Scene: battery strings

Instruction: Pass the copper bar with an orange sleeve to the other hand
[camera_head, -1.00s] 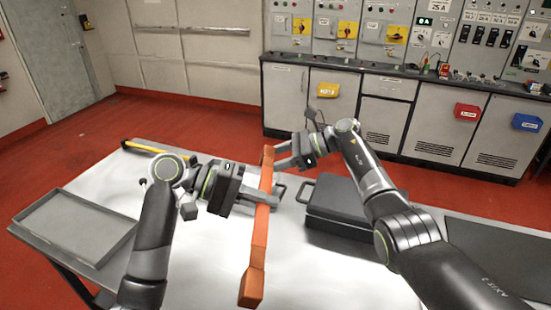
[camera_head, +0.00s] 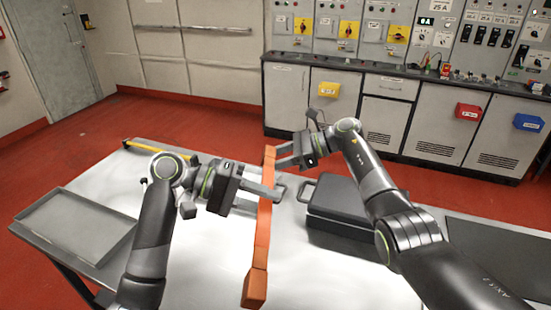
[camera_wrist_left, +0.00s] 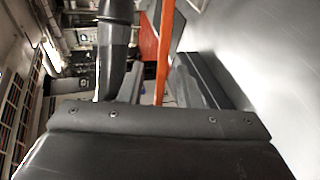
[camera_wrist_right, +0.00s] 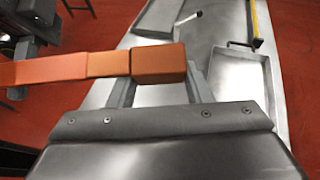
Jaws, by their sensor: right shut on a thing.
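The copper bar with an orange sleeve (camera_head: 262,232) is held above the white table, running from near the front edge to the far side. My right gripper (camera_head: 282,156) is shut on its far end; in the right wrist view the bar's copper end (camera_wrist_right: 158,62) lies at the fingers. My left gripper (camera_head: 268,198) is at the bar's middle part with its fingers spread. In the left wrist view the bar (camera_wrist_left: 165,50) passes between the two fingers with gaps beside it.
A grey tray (camera_head: 62,262) lies at the table's left. A dark closed case (camera_head: 345,200) with handles stands right of the bar. A yellow-handled tool (camera_head: 140,147) lies at the back left. Grey control cabinets (camera_head: 440,118) stand behind the table.

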